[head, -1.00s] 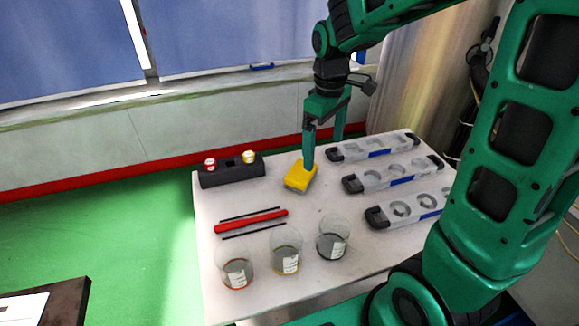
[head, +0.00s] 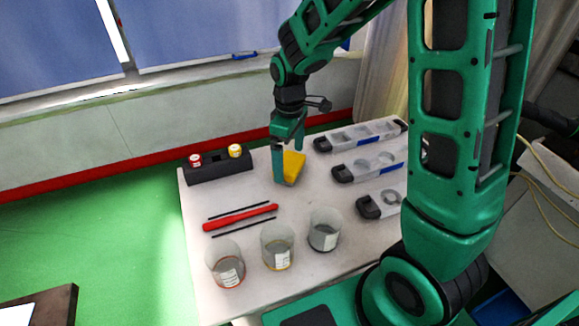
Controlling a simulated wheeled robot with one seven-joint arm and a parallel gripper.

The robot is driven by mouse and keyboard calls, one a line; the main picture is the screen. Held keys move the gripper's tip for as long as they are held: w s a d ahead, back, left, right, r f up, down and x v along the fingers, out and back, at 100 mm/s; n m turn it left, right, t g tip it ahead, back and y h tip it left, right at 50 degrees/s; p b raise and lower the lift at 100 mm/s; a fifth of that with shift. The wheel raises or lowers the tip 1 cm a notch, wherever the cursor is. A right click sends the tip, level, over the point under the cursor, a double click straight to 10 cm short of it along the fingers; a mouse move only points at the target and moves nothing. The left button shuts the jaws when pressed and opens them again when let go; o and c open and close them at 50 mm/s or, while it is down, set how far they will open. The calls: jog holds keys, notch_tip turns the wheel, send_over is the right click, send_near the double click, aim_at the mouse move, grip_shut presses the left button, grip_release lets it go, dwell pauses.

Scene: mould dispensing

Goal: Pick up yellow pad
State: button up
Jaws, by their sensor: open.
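The yellow pad (head: 293,166) has a yellow top and a paler lower edge. It rests on the white table (head: 190,225) near the far edge, right of the dark holder. My gripper (head: 288,167) is open and points down at the pad. One finger stands in front of the pad's left part and hides some of it. The other finger is higher in the picture, behind the pad's top edge. I cannot tell whether either finger touches the pad.
A black holder (head: 218,173) with red-capped and yellow-capped bottles stands at the far left. A red tool (head: 240,217) lies between two black sticks. Clear beakers (head: 277,246) stand at the front. Moulds with black ends (head: 370,165) lie right of the pad.

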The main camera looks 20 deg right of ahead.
jog(key=shift+f, duration=1.25)
jog(key=c, duration=1.3)
jog(key=shift+o, duration=0.2)
jog(key=shift+r, duration=0.15)
jog(key=shift+r, duration=0.55)
notch_tip(320, 180, up, 3)
jog(key=shift+f, duration=0.15)
jog(key=s+a+r, duration=0.6)
jog(key=a+r, duration=0.1)
jog(key=a, duration=0.3)
